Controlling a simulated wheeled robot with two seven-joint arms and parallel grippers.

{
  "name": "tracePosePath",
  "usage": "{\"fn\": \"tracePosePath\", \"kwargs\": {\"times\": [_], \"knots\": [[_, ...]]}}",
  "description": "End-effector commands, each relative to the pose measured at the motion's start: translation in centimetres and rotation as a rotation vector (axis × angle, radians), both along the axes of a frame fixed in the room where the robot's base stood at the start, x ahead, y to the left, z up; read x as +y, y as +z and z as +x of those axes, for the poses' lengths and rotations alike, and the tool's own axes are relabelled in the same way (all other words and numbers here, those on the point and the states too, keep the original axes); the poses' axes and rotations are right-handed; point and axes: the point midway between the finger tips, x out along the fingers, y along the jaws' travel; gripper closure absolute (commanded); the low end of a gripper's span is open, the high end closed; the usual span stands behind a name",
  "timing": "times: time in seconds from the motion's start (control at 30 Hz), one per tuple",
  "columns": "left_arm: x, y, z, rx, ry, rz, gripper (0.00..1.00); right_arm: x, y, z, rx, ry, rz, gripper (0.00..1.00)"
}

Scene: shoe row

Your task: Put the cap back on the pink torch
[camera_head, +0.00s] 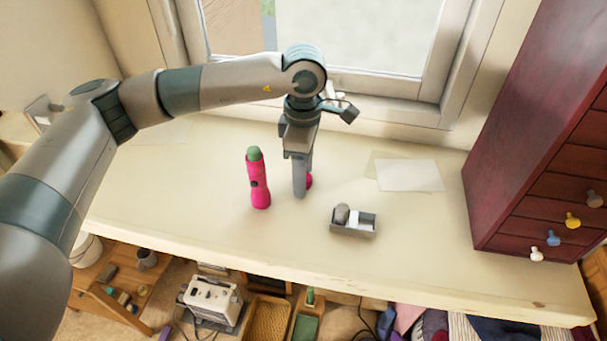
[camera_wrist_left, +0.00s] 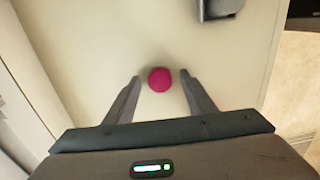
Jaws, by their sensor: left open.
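The pink torch (camera_head: 259,183) stands upright on the table, with a green top end. The round pink cap (camera_head: 309,181) sits on the table to the right of the torch, partly hidden behind my left gripper in the head view. My left gripper (camera_head: 300,193) points down at the cap and is open. In the left wrist view the cap (camera_wrist_left: 160,79) lies between the tips of the two open fingers (camera_wrist_left: 160,82), with a gap on either side. My right gripper is not in view.
A small grey tray (camera_head: 353,230) with a grey round piece and a white block stands to the right, near the front edge. Paper sheets (camera_head: 409,175) lie behind it. A dark red drawer cabinet (camera_head: 530,140) bounds the right side. The window is behind.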

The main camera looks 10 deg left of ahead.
Motion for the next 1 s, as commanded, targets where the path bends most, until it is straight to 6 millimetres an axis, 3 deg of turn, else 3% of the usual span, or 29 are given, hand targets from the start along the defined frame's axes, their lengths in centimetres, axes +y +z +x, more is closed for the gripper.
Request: {"fn": "tracePosePath", "kwargs": {"times": [0.43,0.6,1.0], "knots": [[-0.01,-0.06,0.0,0.0,0.0,-0.001,0.5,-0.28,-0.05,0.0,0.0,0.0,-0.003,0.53],[-0.02,-0.05,0.0,0.0,0.0,-0.001,0.91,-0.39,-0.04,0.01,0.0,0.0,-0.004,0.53],[-0.05,0.13,0.02,-0.001,0.0,-0.001,0.93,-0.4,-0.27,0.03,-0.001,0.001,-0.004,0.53]]}}
